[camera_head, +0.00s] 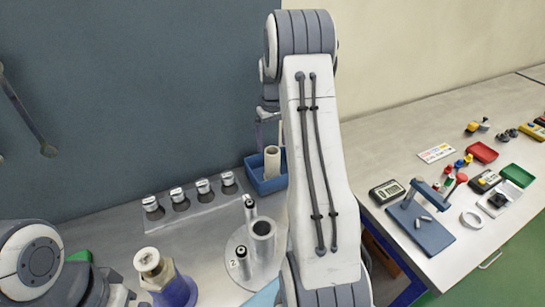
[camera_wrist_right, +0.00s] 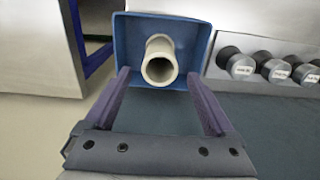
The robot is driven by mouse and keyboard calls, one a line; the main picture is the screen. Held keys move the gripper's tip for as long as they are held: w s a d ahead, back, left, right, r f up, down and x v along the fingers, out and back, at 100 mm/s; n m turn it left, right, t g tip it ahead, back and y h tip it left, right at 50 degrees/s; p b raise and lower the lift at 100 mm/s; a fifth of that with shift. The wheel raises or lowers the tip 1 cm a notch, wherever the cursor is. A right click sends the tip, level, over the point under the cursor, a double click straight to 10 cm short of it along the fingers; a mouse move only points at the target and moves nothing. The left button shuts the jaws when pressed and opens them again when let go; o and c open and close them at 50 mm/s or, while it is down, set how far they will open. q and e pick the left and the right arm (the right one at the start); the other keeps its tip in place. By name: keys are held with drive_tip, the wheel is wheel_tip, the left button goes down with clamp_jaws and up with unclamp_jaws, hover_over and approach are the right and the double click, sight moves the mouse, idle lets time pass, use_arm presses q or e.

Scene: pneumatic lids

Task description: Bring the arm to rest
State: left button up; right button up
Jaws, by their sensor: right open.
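My right gripper (camera_wrist_right: 160,75) is open, with its two purple fingers apart and nothing between their pads. It hangs above a blue bin (camera_wrist_right: 200,40), and a cream tube (camera_wrist_right: 160,45) stands in that bin, beyond the fingertips. In the head view my right arm rises through the middle, and the gripper (camera_head: 268,130) is partly hidden behind it, over the blue bin (camera_head: 262,184) with the cream tube (camera_head: 272,162). My left arm shows at the lower left; its gripper is not in view.
Several capped cylinders (camera_head: 180,197) line a rack at the back. A round plate (camera_head: 236,262) holds metal cylinders (camera_head: 262,240) beside my right arm. A brass-topped fitting (camera_head: 150,262) stands at the front. The right table (camera_head: 400,150) carries a blue stand (camera_head: 420,225) and small trays.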

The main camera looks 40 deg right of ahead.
sight(273, 159)
wheel_tip(273, 159, up, 2)
drive_tip(key=shift+f, duration=0.1)
idle(0.4)
wheel_tip(273, 159, down, 12)
drive_tip(key=p, duration=0.3)
drive_tip(key=shift+f, duration=0.1)
wheel_tip(273, 159, up, 3)
drive_tip(key=shift+f+b, duration=0.15)
drive_tip(key=shift+b, duration=0.35)
drive_tip(key=shift+r, duration=0.7)
drive_tip(key=shift+f, duration=0.1)
